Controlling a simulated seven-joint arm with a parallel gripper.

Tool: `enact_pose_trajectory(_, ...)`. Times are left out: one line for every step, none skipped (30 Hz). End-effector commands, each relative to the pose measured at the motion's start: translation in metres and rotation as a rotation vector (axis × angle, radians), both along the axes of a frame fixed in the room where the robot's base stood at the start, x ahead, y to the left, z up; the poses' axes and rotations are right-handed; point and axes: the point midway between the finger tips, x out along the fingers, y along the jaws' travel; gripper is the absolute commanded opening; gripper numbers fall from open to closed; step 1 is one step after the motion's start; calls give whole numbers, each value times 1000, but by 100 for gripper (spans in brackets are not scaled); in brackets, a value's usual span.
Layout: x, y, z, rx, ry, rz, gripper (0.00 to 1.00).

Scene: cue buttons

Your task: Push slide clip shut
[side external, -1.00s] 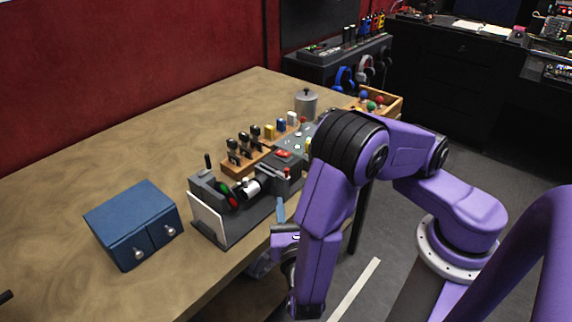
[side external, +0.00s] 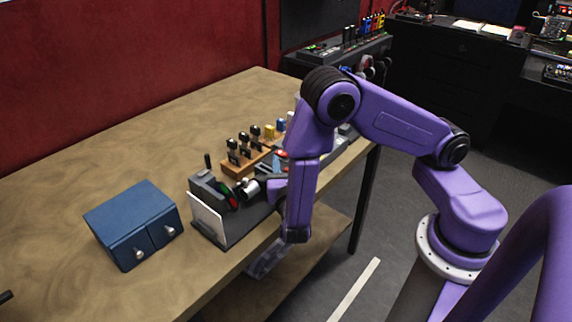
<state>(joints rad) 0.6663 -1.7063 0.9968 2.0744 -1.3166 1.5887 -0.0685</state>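A dark grey device (side external: 228,228) with a white upright panel (side external: 207,218) stands at the table's front edge. I cannot single out the slide clip at this size; part of the device is hidden behind my gripper and arm.
A blue two-drawer box (side external: 133,222) with round knobs stands left of the device. Behind the device, a wooden rack (side external: 240,166) holds several dark-handled stamps or tools.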

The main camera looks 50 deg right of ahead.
Motion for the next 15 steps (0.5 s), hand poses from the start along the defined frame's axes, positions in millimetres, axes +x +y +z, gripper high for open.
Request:
enact_pose_trajectory(1,-1,0,0,0,0,38)
enact_pose_trajectory(1,-1,0,0,0,0,38)
enact_pose_trajectory(1,-1,0,0,0,0,38)
enact_pose_trajectory(1,-1,0,0,0,0,38)
enact_pose_trajectory(1,-1,0,0,0,0,38)
enact_pose_trajectory(1,0,0,0,0,0,38)
enact_pose_trajectory(1,0,0,0,0,0,38)
enact_pose_trajectory(1,0,0,0,0,0,35)
enact_pose_trajectory(1,0,0,0,0,0,22)
enact_pose_trajectory(1,0,0,0,0,0,12)
enact_pose_trajectory(0,0,0,0,0,0,3)
enact_pose_trajectory(0,0,0,0,0,0,0)
enact_pose_trajectory(0,0,0,0,0,0,0)
enact_pose_trajectory(0,0,0,0,0,0,0)
enact_pose_trajectory(0,0,0,0,0,0,0)
